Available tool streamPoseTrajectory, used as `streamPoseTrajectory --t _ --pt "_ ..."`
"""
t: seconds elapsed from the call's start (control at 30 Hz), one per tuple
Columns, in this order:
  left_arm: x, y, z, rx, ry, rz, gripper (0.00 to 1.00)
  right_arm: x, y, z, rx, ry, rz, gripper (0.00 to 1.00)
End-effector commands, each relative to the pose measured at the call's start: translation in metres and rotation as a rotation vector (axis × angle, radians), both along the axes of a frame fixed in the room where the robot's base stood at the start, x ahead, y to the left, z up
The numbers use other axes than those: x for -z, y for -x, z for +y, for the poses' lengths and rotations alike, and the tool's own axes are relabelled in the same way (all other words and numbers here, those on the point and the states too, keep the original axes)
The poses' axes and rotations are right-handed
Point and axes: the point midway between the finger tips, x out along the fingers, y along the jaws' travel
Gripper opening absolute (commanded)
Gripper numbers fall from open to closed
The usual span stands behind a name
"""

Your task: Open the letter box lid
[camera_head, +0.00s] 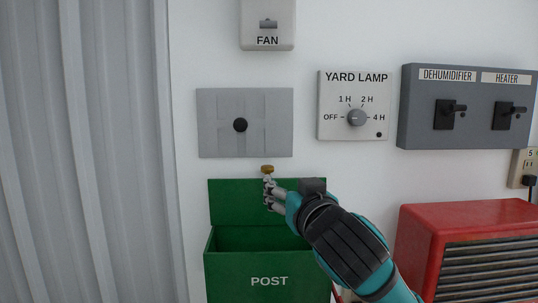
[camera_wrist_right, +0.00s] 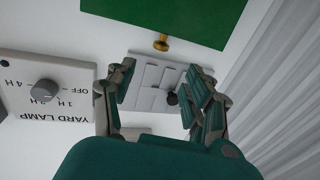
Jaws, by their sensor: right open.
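The green letter box (camera_head: 268,281), marked POST, is on the wall at the bottom middle of the head view. Its lid (camera_head: 228,202) stands raised at the back, and the dark inside of the box shows. A brass knob (camera_head: 267,169) sits at the lid's top edge; the lid (camera_wrist_right: 165,18) and knob (camera_wrist_right: 161,43) also show in the right wrist view. My right gripper (camera_head: 268,194) is in front of the lid, just below the knob. In the wrist view its fingers (camera_wrist_right: 160,88) are apart with nothing held between them. My left gripper is not in view.
Above the box is a grey plate (camera_head: 210,125) with a black knob. A yard lamp dial (camera_head: 357,118), a fan switch (camera_head: 268,24) and a grey switch box (camera_head: 480,128) are on the wall. A red heater-like unit (camera_head: 425,225) stands at the right.

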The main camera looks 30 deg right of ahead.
Motion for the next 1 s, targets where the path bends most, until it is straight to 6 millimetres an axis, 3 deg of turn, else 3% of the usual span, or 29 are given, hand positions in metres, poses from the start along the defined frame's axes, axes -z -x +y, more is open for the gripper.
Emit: streamPoseTrajectory --t 0.03,0.07,0.3,0.53,0.7,1.0 --pt "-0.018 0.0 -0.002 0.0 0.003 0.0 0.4 -0.006 -0.007 -0.003 0.001 0.002 0.01 0.53" --pt "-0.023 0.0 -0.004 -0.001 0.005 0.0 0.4 -0.005 -0.011 -0.004 0.001 0.002 0.01 0.53" --pt "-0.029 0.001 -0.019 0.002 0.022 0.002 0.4 -0.001 -0.062 -0.021 0.0 0.001 0.004 0.53" --pt "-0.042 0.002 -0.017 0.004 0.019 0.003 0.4 -0.001 -0.101 -0.035 0.0 0.0 0.002 0.53" --pt "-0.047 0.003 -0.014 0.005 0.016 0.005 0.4 0.0 -0.116 -0.04 -0.001 0.001 0.0 0.53" --pt "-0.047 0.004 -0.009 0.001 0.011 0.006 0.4 0.001 -0.121 -0.041 -0.002 0.001 -0.001 0.53"
